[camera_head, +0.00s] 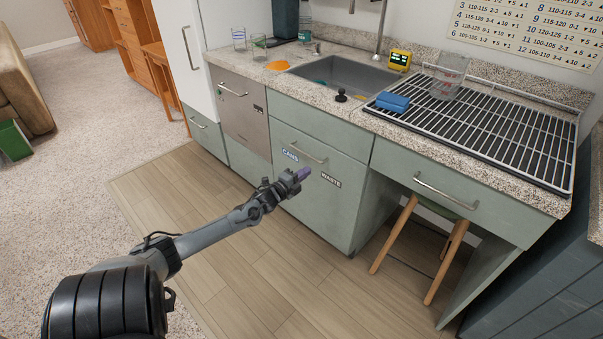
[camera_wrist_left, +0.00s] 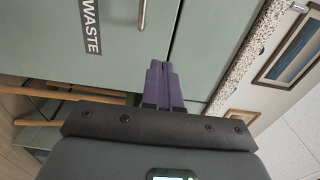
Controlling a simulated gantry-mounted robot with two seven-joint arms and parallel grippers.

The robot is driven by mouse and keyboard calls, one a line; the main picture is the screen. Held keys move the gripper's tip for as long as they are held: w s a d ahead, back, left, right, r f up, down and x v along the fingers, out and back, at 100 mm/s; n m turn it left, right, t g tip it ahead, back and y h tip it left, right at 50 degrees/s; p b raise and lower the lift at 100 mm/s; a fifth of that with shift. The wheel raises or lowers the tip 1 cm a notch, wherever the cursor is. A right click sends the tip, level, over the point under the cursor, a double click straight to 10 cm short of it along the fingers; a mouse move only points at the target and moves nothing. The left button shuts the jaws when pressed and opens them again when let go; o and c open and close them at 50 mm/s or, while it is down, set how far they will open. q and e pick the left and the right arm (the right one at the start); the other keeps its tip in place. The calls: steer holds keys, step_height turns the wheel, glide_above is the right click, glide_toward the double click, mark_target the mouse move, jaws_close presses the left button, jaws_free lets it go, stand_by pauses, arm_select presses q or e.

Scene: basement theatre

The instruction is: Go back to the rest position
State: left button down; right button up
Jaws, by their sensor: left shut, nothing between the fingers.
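My left gripper (camera_head: 303,173) is out in front of the green-grey cabinet fronts, near the drawer (camera_head: 300,150) with the CANS and WASTE labels. In the left wrist view its two purple fingers (camera_wrist_left: 157,82) lie together, shut with nothing between them. The WASTE label (camera_wrist_left: 90,25) and a cabinet front show beyond the fingertips there. My left arm comes in from the lower left over the floor. My right gripper is in neither view.
A wooden stool (camera_head: 440,252) stands under the counter. The wood floor (camera_head: 200,205) at left is clear.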

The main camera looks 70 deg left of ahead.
arm_select(q)
steer(key=s+d+f+n+g+h, duration=0.1)
steer(key=s+d+f, duration=0.1)
steer(key=d+f, duration=0.6)
steer(key=s+d+f+n+g+h, duration=0.1)
steer(key=s+d+f+h, duration=0.2)
steer(key=d, duration=0.9)
steer(key=s+d+r+n+g+h, duration=0.1)
steer(key=s+d+n+g, duration=0.2)
steer(key=d, duration=1.1)
steer(key=s+d+r+n+g+h, duration=0.1)
steer(key=s+d+n+g+h, duration=0.15)
steer(key=d, duration=1.15)
steer(key=s+d+r+n+g, duration=0.35)
steer(key=s+g, duration=0.25)
steer(key=s, duration=0.3)
step_height(320, 180, up, 33)
steer(key=p, duration=3.2)
steer(key=shift+a+f, duration=0.15)
steer(key=shift+a, duration=0.05)
